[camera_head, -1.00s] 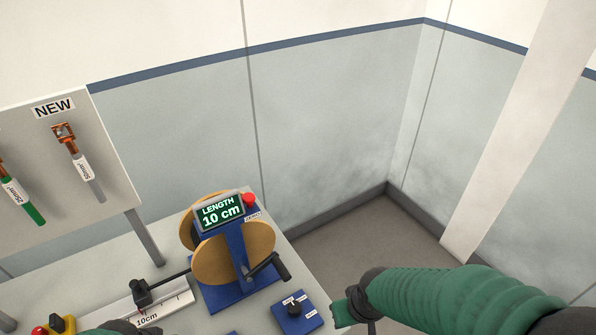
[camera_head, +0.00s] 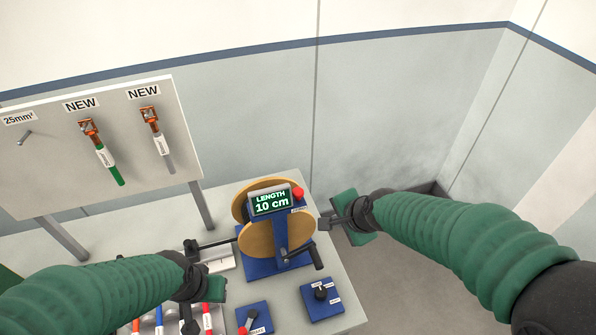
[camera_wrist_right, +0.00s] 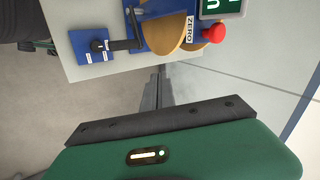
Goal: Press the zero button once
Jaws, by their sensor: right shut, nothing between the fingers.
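The red zero button (camera_head: 298,193) sits at the right end of the length display (camera_head: 270,202), which reads "LENGTH 10 cm", on top of the blue counter stand. In the right wrist view the red button (camera_wrist_right: 213,33) shows beside a "ZERO" label (camera_wrist_right: 190,29). My right gripper (camera_head: 326,222) is shut and empty, to the right of and below the button, apart from it. Its closed fingers also show in the right wrist view (camera_wrist_right: 160,75). My left gripper (camera_head: 214,287) is low at left over the table; its fingers are too unclear to judge.
A tan reel (camera_head: 258,240) with a black crank (camera_head: 316,257) stands under the display. Blue switch boxes (camera_head: 321,299) sit at the front right of the table. A board (camera_head: 100,145) with hanging cables stands at left. Open floor lies right of the table.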

